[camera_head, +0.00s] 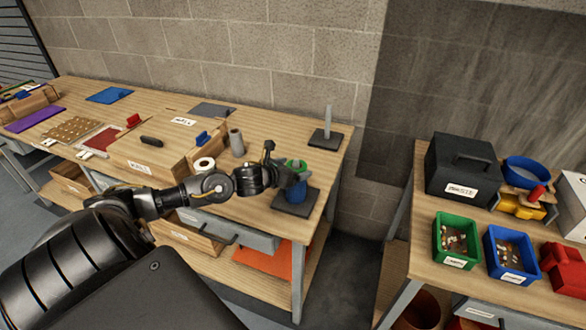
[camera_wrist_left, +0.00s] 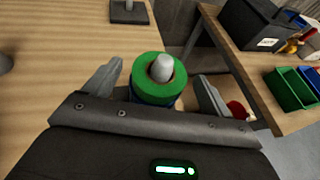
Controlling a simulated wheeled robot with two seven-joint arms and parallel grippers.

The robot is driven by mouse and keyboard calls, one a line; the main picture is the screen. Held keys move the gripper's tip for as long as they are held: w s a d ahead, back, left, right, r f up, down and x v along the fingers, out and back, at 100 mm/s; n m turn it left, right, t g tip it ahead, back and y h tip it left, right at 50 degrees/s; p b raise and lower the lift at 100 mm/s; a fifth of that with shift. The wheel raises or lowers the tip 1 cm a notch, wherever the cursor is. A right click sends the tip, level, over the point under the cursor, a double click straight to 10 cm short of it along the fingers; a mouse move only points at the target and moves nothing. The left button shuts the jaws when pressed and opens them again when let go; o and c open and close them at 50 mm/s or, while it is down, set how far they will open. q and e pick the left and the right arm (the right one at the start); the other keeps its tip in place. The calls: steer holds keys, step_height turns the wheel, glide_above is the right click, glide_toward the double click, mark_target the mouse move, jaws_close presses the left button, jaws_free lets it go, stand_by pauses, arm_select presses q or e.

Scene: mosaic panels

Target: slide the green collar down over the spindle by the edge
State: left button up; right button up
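The green collar (camera_head: 299,163) is around the spindle near the table's right edge. In the wrist view the spindle's grey rounded tip (camera_wrist_left: 161,68) comes up through the hole of the green collar (camera_wrist_left: 160,95). A blue piece (camera_head: 298,196) sits below the collar on a dark square base (camera_head: 283,205); whether the collar touches it is hard to tell. My left gripper (camera_head: 290,175) is open, its fingers (camera_wrist_left: 158,88) on either side of the collar with gaps showing. My right gripper is not in view.
A second bare spindle (camera_head: 328,122) on a dark base stands behind. A grey cylinder (camera_head: 237,143) and a white roll (camera_head: 203,165) stand to the left. Across a gap, another table holds a black box (camera_head: 462,165), a green bin (camera_head: 441,240) and a blue bin (camera_head: 489,254).

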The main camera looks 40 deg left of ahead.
arm_select(q)
steer(key=shift+s, duration=0.1)
steer(key=shift+s, duration=0.3)
steer(key=b+v, duration=0.3)
steer(key=v, duration=0.7)
steer(key=shift+d+r, duration=0.1)
steer(key=shift+r, duration=0.1)
stand_by(0.6)
